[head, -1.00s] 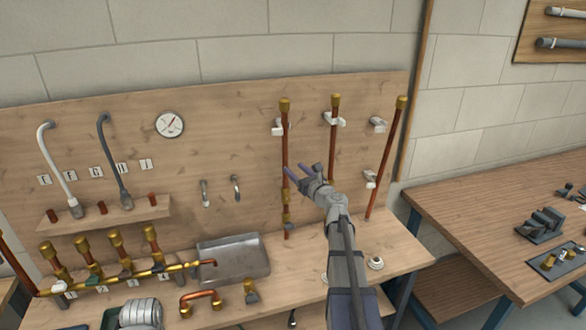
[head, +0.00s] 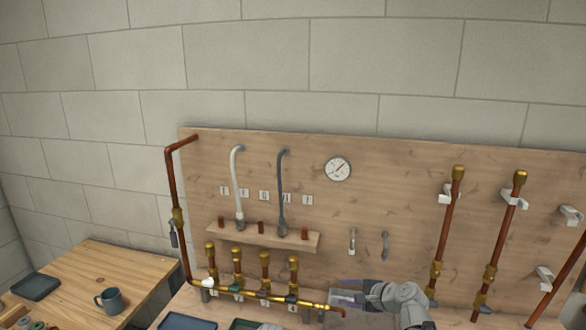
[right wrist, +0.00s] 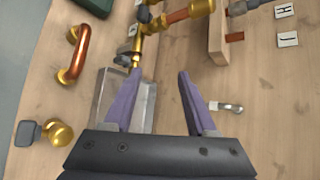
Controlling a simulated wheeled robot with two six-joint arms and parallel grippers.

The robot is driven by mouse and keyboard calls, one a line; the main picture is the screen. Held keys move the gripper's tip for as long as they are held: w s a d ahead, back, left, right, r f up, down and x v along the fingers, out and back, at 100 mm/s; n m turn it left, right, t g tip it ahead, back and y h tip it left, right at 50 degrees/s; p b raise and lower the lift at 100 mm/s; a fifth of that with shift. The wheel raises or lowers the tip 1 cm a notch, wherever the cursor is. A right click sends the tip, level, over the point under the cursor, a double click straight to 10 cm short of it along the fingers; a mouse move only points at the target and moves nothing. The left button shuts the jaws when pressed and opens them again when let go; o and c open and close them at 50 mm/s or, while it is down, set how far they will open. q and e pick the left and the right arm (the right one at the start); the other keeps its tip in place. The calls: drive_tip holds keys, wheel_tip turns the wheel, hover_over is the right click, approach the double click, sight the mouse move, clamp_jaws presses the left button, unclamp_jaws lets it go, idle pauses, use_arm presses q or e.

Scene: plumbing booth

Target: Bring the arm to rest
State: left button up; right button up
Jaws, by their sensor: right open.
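The clear-sided tray (right wrist: 146,103) shows behind and beside the left finger there. My left gripper is not in view.
A brass manifold (head: 262,296) with several valves runs left of the right gripper. Copper pipes (head: 447,230) stand at the right. A copper U-bend (right wrist: 74,54) and brass fitting (right wrist: 58,132) show in the wrist view. A mug (head: 109,300) sits on the left table.

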drive_tip(key=s+a+f+n+g+h, duration=0.1)
drive_tip(key=s+a+f+n+g, duration=0.45)
drive_tip(key=s+a+n, duration=0.3)
drive_tip(key=s+f+n+g+h, duration=0.2)
drive_tip(key=s+n, duration=0.3)
drive_tip(key=s, duration=0.3)
drive_tip(key=s+a+f+n+g+h, duration=0.1)
drive_tip(key=s+f+n+g+h, duration=0.1)
drive_tip(key=s+n+h, duration=0.3)
drive_tip(key=s+n, duration=0.1)
drive_tip(key=s, duration=0.2)
drive_tip(key=shift+s+f+h, duration=0.3)
drive_tip(key=shift+s+f, duration=0.05)
drive_tip(key=shift+s, duration=0.05)
drive_tip(key=shift+a+n, duration=0.1)
drive_tip(key=shift+n, duration=0.15)
idle(0.3)
